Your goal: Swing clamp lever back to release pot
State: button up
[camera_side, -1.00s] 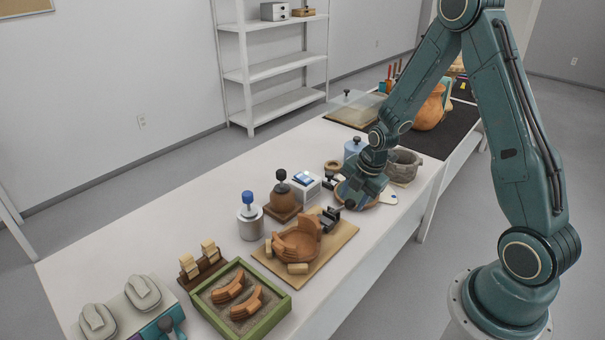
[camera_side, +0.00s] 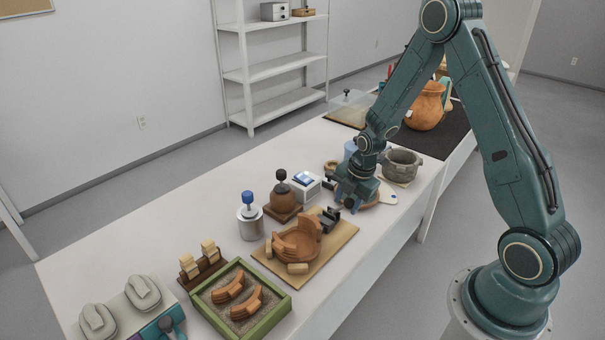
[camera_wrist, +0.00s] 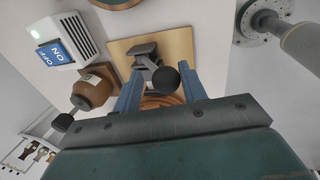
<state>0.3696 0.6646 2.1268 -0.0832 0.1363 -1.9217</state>
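The clamp (camera_side: 329,216) is black and stands on a wooden board (camera_side: 340,240) beside the reddish-brown, partly assembled pot (camera_side: 297,240). In the wrist view, the clamp's metal bracket (camera_wrist: 143,56) and its lever with a black ball knob (camera_wrist: 166,80) show over the board (camera_wrist: 182,48). My gripper (camera_side: 345,206) is open and empty, just above and behind the clamp. Its two blue fingers appear on either side of the knob in the wrist view (camera_wrist: 161,74); a gap shows on both sides. An orange-brown part of the pot (camera_wrist: 158,101) is mostly hidden behind the gripper body.
A white switch box (camera_side: 306,185) and a brown bottle (camera_side: 282,195) stand left of my gripper. A grey mortar (camera_side: 403,164) is behind it to the right. A green sand tray (camera_side: 277,306) with sherds is in front. The table's right front strip is clear.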

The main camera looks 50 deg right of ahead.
jog(key=shift+w+r+g, duration=0.35)
jog(key=shift+w+g, duration=0.05)
jog(key=shift+w, duration=0.4)
jog(key=shift+w+r+g, duration=0.3)
jog(key=shift+w+g, duration=0.1)
jog(key=shift+w, duration=0.35)
jog(key=shift+w+f+g, duration=0.4)
jog(key=shift+w+g, duration=0.35)
jog(key=shift+w, duration=0.65)
jog(key=shift+w+f+g, duration=0.45)
jog(key=shift+w+g, duration=0.35)
jog(key=shift+w, duration=0.6)
jog(key=shift+w+f+g, duration=0.4)
jog(key=shift+w+g, duration=0.35)
jog(key=shift+w, duration=0.65)
jog(key=shift+v, duration=2.7)
jog(key=shift+s+r, duration=0.1)
jog(key=shift+r, duration=0.15)
